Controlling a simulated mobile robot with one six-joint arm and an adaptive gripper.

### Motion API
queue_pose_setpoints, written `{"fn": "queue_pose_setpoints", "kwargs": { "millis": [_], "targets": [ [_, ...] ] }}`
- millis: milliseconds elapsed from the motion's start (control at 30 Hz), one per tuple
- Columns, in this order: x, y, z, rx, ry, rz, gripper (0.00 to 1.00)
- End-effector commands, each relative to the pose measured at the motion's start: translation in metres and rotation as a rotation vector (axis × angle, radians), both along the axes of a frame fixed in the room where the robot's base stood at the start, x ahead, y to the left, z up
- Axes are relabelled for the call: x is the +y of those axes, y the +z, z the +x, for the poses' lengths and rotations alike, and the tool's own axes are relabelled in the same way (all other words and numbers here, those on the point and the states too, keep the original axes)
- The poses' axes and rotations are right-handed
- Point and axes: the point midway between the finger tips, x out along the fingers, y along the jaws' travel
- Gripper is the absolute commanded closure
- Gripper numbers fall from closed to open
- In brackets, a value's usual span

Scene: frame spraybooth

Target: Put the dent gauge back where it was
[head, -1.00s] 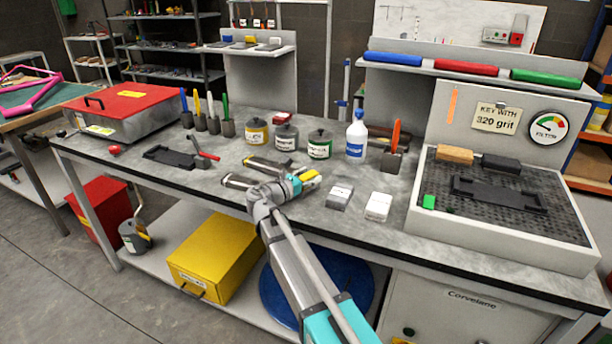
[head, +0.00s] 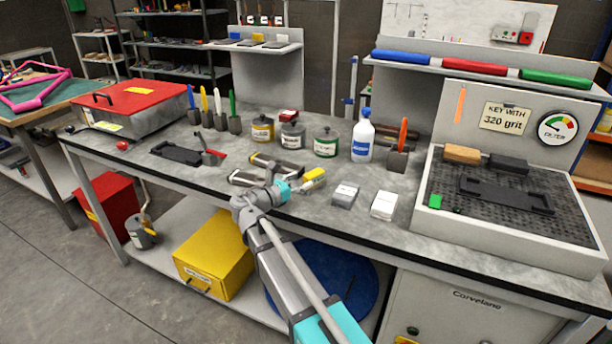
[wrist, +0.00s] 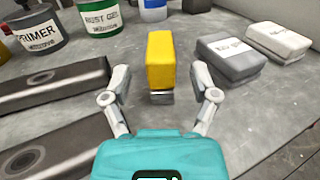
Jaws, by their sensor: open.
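A yellow block-shaped tool (head: 315,175) with a grey end lies on the bench in front of my gripper. I cannot tell for sure that it is the dent gauge. In the wrist view the yellow tool (wrist: 160,62) is ahead, centred between the fingers, its grey end nearest me. My gripper (wrist: 163,82) is open, with one finger on each side and a gap to the tool. In the head view my gripper (head: 293,184) is low over the bench near its front edge. Two dark bars (wrist: 50,85) lie to its left.
A grey block (head: 344,195) and a white block (head: 384,205) lie to the right. Tins (head: 292,135) and a blue-labelled bottle (head: 362,138) stand behind. A dark empty-looking cradle (head: 178,153) is at left; a walled tray (head: 435,215) is at right.

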Motion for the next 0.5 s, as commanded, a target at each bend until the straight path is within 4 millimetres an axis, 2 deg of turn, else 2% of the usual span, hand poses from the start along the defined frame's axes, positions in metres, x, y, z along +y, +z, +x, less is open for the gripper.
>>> {"fn": "queue_pose_setpoints", "kwargs": {
  "millis": [200, 500],
  "targets": [
    [0.023, 0.0, -0.025, 0.0, 0.002, 0.0, 0.24],
    [0.037, 0.0, -0.04, 0.0, 0.0, 0.0, 0.24]
  ]
}}
